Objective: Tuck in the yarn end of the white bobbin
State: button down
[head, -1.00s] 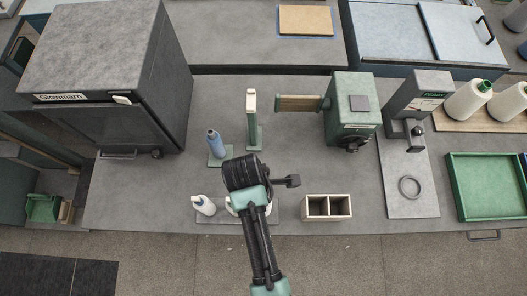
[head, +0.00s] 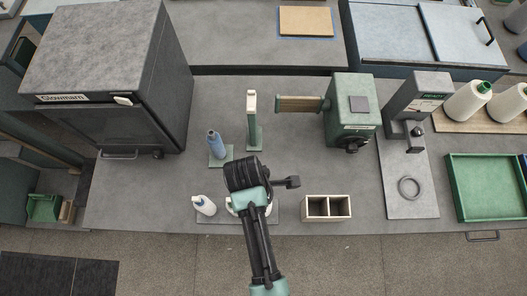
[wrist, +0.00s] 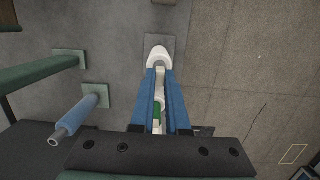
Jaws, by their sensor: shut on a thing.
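The white bobbin (wrist: 157,52) is in the wrist view, its pale rounded end showing beyond my fingertips, with a white and green part between the blue fingers. In the head view my wrist hides most of it, and only a white edge (head: 230,207) shows. My gripper (wrist: 158,72) points down at it and is shut on it, over the small grey plate (wrist: 180,46). I cannot make out the loose yarn end.
A blue bobbin (head: 215,144) stands on a green holder behind. A two-compartment wooden box (head: 327,207) is to the right. A green winder (head: 350,110) stands further back.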

jog(key=shift+f, duration=0.1)
dwell(0.7)
jog(key=c, duration=0.8)
grip_release()
jog(key=shift+c, duration=0.2)
jog(key=shift+o, duration=0.2)
jog(key=o, duration=0.4)
jog(key=shift+o, duration=0.2)
jog(key=shift+r+p, duration=1.1)
jog(key=shift+r, duration=2.4)
